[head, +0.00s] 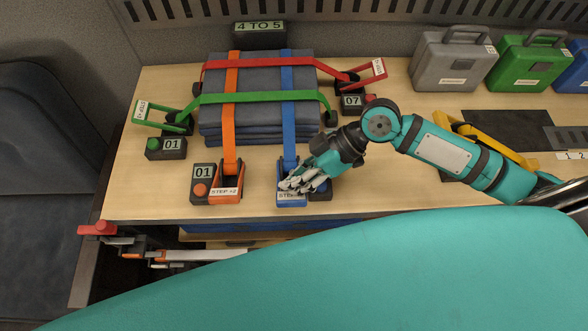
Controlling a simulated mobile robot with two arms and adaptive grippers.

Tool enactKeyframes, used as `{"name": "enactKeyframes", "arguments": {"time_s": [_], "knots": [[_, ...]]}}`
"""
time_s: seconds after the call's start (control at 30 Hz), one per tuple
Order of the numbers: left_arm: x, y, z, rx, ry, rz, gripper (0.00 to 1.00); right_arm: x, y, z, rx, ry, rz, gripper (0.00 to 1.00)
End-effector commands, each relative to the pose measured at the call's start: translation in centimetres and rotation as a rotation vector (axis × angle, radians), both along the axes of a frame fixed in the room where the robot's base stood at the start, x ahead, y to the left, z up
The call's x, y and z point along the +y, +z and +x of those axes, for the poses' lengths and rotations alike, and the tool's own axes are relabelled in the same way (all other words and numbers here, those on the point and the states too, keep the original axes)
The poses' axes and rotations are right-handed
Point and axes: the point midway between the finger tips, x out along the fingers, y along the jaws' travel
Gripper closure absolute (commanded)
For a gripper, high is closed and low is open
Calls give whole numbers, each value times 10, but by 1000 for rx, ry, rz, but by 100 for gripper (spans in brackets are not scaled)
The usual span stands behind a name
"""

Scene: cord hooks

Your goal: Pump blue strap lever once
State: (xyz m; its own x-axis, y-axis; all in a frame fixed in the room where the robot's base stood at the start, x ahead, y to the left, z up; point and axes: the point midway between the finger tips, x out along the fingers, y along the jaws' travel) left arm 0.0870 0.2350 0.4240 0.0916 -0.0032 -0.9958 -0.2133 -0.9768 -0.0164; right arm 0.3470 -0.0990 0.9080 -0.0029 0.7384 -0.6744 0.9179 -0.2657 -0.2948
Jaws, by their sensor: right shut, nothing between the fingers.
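The blue strap (289,130) runs down over a stack of folded grey blankets (260,70) to the blue lever (291,200) at the table's front. My right gripper (300,184) is shut and empty, its fingers over the blue lever. The fingers hide much of the lever and its label; I cannot tell whether they touch it. A dark counter box beside the lever is mostly hidden behind my gripper. A sign reading "4 TO 5" (260,29) stands behind the blankets. My left gripper is not in view.
The orange lever (227,183) with its counter reading 01 (202,173) stands just left. The green lever (155,117) and red lever (365,76) are at the sides. Grey (453,65) and green cases (530,62) stand back right.

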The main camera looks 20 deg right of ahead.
Motion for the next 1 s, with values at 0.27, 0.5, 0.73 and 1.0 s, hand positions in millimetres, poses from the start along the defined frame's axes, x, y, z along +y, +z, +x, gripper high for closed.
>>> {"name": "enactKeyframes", "arguments": {"time_s": [0.27, 0.5, 0.73, 1.0], "knots": [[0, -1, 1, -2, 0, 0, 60, 4, -25, -18, -155, 4, -51, 100], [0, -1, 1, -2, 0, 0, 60, 4, -27, -18, -154, 3, -49, 100], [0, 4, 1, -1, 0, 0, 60, 5, -21, -18, -154, 3, -49, 100], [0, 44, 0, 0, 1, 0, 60, 10, 17, -16, -155, -4, -48, 100]]}}
